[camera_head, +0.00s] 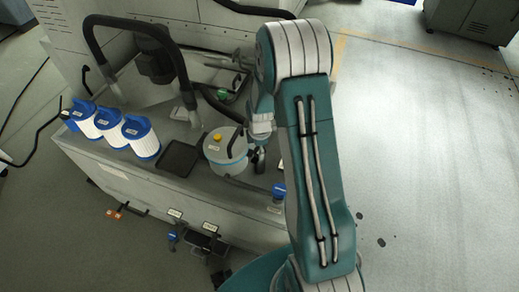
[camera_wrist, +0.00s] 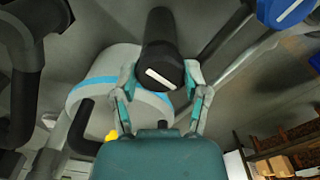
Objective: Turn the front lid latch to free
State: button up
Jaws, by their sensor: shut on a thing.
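A black round latch handle (camera_wrist: 160,42) with a white stripe on its end shows in the wrist view. The stripe lies slanted, lower at the right. My gripper (camera_wrist: 162,80) has one finger on each side of the handle's end and is shut on it. Behind it is a pale canister (camera_wrist: 88,92) with a light blue band, a black handle and a yellow knob. In the head view the canister (camera_head: 222,153) stands on the grey bench, and my arm comes in close at its right. My fingertips and the latch cannot be made out clearly there.
Several white filter cartridges (camera_head: 141,137) with blue tops stand left of the canister, beside a flat black tray (camera_head: 179,158). A black hose (camera_head: 100,50) arches over the bench's back. Small blue-handled parts (camera_head: 278,190) show at the bench's front. The floor at the right is open.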

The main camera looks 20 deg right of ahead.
jog(key=shift+n, duration=1.3)
jog(key=o, duration=1.1)
jog(key=shift+o, duration=0.2)
notch_tip(320, 180, up, 12)
jog(key=shift+w, duration=0.1)
